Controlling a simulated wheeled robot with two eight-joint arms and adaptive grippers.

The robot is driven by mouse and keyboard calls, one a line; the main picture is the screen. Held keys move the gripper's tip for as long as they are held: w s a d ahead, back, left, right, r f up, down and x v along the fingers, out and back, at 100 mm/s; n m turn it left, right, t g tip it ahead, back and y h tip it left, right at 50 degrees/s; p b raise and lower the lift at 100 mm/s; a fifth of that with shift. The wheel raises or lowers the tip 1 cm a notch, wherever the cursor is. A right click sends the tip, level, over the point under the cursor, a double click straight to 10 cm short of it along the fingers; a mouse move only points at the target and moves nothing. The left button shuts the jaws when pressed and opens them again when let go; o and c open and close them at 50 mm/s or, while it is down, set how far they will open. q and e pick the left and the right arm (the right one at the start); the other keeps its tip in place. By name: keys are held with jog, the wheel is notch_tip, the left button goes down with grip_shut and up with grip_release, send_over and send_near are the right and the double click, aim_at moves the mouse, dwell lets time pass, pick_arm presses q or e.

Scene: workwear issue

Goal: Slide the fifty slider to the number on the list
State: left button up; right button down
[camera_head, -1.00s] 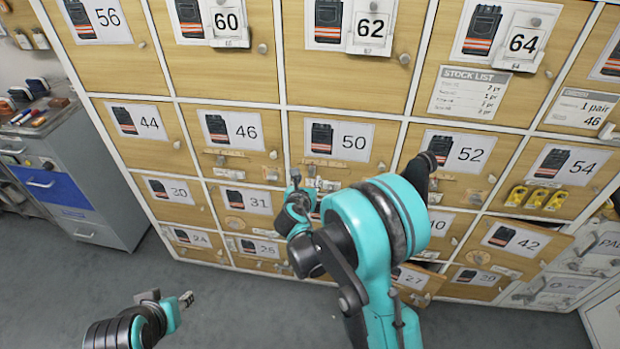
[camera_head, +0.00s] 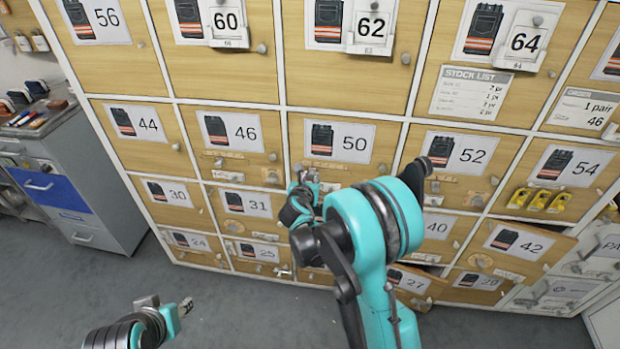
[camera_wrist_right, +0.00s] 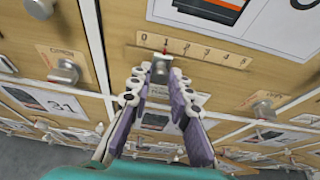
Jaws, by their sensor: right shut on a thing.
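The 50 door (camera_head: 297,125) has a printed label with a pair of work trousers and the number 50. In the right wrist view, a slider scale (camera_wrist_right: 205,52) below a label carries small numbers from 0 upward. The slider's grey knob (camera_wrist_right: 159,70) has a red pointer near the 1. My right gripper (camera_head: 308,180) is at this scale, and in the wrist view its fingers (camera_wrist_right: 158,82) are shut on the knob. The stock list (camera_head: 470,92) hangs on the 64 door; its lines are too small to read surely. My left gripper (camera_head: 183,306) is low at left, away from the lockers.
Several other numbered doors surround it, with knobs and small scales. An order card (camera_head: 583,107) shows 1 pair, 46. The 42 door (camera_head: 525,242) appears ajar. A grey cabinet (camera_head: 85,190) stands at left.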

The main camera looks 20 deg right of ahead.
jog(key=shift+s+d, duration=0.35)
jog(key=shift+d, duration=0.3)
jog(key=shift+s+d, duration=0.3)
jog(key=shift+d, duration=0.3)
jog(key=c, duration=1.4)
grip_release()
jog(key=shift+a, duration=0.1)
jog(key=v, duration=1.2)
jog(key=shift+f, duration=0.15)
